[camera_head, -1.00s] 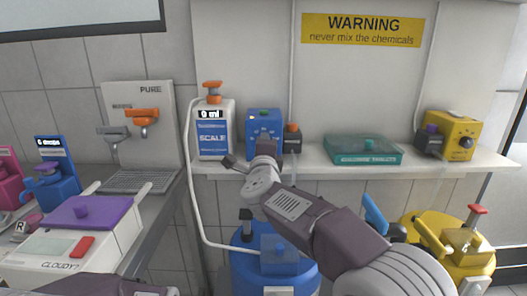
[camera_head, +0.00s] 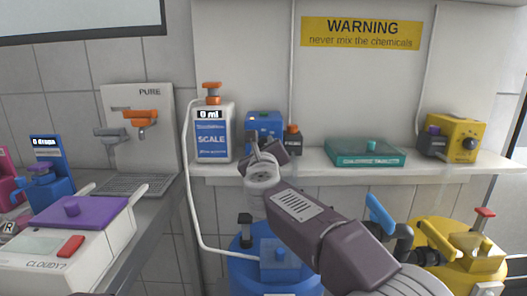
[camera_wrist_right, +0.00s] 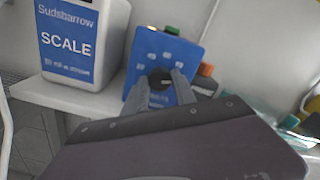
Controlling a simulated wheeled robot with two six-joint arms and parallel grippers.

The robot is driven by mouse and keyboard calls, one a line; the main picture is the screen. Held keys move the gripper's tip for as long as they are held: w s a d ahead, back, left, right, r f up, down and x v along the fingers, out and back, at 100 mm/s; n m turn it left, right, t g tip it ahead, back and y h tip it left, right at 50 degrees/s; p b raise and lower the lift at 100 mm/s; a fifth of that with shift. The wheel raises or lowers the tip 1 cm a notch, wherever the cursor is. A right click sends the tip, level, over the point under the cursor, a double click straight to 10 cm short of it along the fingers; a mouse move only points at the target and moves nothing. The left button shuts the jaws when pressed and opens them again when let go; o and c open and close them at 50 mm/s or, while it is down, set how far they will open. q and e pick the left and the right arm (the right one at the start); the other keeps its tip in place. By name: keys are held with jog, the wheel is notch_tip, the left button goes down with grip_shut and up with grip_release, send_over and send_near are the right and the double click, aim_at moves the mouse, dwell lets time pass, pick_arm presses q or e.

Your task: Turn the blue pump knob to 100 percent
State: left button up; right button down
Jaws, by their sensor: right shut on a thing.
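The blue pump (camera_head: 264,122) stands on the white shelf beside the white scale bottle. In the right wrist view its blue face (camera_wrist_right: 165,50) shows a dial of pale marks and a dark knob (camera_wrist_right: 160,78) low on the face. My right gripper (camera_wrist_right: 163,85) has a finger on each side of the knob and is shut on it. In the head view my right gripper (camera_head: 258,140) is in front of the pump and hides the knob. The exact knob setting is too small to read. My left gripper is not in view.
The scale bottle (camera_head: 213,132) is close to the left of the pump. An orange-topped valve (camera_head: 292,138) is close to its right. A teal box (camera_head: 365,151) and a yellow pump (camera_head: 450,136) stand farther right on the shelf.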

jog(key=shift+f+m+b, duration=0.1)
jog(key=shift+m+b, duration=0.2)
jog(key=shift+m, duration=0.6)
jog(key=c, duration=1)
grip_release()
jog(key=shift+s, duration=0.35)
jog(key=s+b, duration=0.1)
jog(key=s, duration=0.7)
jog(key=shift+s, duration=0.2)
